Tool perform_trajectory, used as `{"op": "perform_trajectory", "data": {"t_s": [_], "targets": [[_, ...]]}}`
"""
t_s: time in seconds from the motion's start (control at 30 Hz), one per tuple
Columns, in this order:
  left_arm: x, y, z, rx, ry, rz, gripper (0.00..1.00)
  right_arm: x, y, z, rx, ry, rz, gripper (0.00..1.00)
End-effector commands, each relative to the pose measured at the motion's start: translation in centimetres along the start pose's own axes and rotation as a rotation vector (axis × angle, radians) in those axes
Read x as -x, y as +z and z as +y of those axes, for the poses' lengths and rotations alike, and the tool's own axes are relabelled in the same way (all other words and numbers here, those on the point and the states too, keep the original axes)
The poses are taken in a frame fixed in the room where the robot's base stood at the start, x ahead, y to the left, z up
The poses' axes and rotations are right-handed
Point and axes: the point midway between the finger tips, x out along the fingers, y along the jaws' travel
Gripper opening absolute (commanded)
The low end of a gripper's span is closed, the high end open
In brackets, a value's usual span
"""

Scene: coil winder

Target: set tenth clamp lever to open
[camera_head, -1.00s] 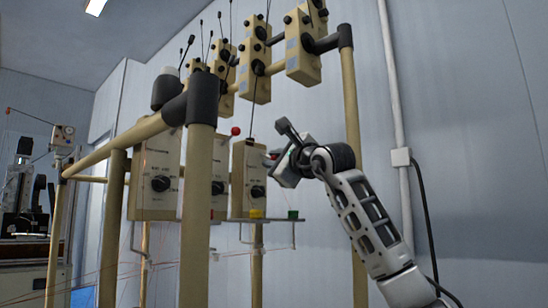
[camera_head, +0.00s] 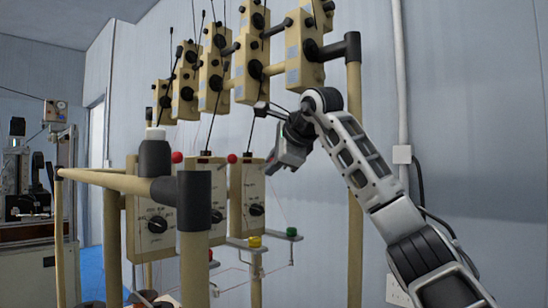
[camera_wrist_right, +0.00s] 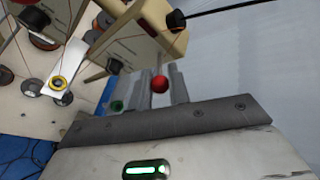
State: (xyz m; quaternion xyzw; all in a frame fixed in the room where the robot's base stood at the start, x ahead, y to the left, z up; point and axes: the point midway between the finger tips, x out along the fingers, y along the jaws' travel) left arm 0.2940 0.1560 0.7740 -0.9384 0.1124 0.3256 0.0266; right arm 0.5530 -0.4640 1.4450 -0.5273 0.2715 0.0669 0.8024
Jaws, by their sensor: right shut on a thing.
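Cream clamp boxes with black dials stand in a row on the frame, and the nearest to my right gripper is the rightmost box (camera_head: 252,195). Red ball knobs show beside the boxes, one at the middle (camera_head: 232,158) and one further left (camera_head: 177,157). My right gripper (camera_head: 272,168) is at the upper right of the rightmost box, pointing down and left. In the right wrist view a red ball knob (camera_wrist_right: 160,84) on a thin rod sits between the fingers, which are shut on it. Which numbered lever it is cannot be told. My left gripper is not in view.
An upper row of cream tensioner boxes (camera_head: 305,45) hangs close above my right arm. Cream posts and a rail with a dark joint (camera_head: 194,200) stand in front of the clamp boxes. Yellow (camera_head: 254,242) and green (camera_head: 291,232) pieces sit below. The wall side is clear.

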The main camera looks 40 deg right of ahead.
Motion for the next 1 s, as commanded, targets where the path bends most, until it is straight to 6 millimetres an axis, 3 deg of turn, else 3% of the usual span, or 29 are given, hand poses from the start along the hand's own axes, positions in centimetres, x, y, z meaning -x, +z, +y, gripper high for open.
{"op": "perform_trajectory", "data": {"t_s": [0.77, 0.8, 0.87, 1.0], "targets": [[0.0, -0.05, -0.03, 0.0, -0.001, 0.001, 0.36, 0.03, 0.23, -0.51, 0.029, 0.097, 0.055, 0.0], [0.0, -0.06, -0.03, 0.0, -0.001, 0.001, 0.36, 0.03, 0.23, -0.52, 0.029, 0.096, 0.055, 0.21], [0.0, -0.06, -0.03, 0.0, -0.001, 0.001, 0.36, 0.03, 0.23, -0.52, 0.029, 0.096, 0.055, 0.38], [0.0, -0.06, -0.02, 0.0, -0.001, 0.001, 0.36, 0.04, 0.24, -0.52, 0.029, 0.096, 0.054, 0.39]]}}
